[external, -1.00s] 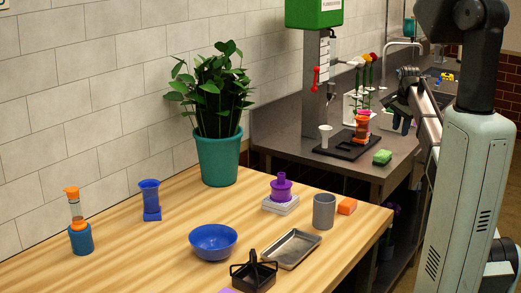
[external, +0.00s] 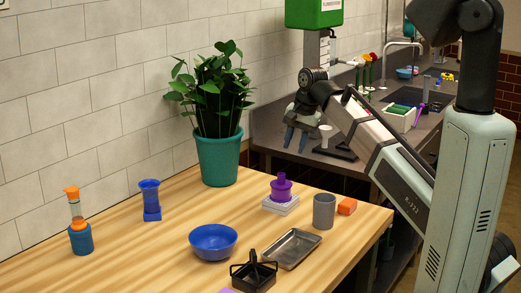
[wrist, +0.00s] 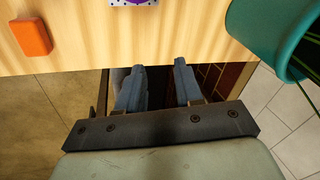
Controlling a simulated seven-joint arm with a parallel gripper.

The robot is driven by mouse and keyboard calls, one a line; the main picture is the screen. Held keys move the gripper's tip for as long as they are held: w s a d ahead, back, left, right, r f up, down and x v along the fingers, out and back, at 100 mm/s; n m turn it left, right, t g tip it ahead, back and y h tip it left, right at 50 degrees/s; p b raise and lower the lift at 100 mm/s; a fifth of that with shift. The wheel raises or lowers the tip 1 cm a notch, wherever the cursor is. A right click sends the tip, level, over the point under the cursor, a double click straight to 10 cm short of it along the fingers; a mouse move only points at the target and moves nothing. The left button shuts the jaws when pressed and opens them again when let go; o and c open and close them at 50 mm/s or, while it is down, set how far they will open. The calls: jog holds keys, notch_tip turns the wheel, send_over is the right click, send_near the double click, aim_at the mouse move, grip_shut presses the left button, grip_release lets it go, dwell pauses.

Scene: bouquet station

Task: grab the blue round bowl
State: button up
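The blue round bowl (external: 213,242) stands upright on the wooden table in the external view, in front of the potted plant and left of the metal tray. It looks empty. It does not show in the wrist view. My gripper (external: 295,138) is beyond the table's far right edge, near the grey counter, well away from the bowl. In the wrist view my gripper (wrist: 158,82) has its two blue-grey fingers spread apart with nothing between them, near the table edge.
On the table (external: 130,252) are a teal-potted plant (external: 217,160), a blue vase (external: 150,200), a purple object (external: 281,187) on a white block, a grey cup (external: 324,211), an orange block (wrist: 31,37), a metal tray (external: 291,249) and a black caddy (external: 254,274). Bare wood lies left of the bowl.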

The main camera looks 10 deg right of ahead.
jog(key=s+a+n+g, duration=0.1)
jog(key=s+a+n, duration=0.2)
jog(key=s+a, duration=1)
jog(key=n+g, duration=0.1)
jog(key=n, duration=0.2)
send_near(235, 234)
jog(key=shift+y, duration=0.4)
jog(key=shift+d+x, duration=0.2)
jog(key=shift+x, duration=2.35)
jog(key=shift+d+x, duration=0.15)
jog(key=shift+x, duration=2.4)
jog(key=shift+s+f, duration=0.1)
jog(key=shift+s, duration=0.05)
jog(key=shift+c, duration=0.4)
grip_shut()
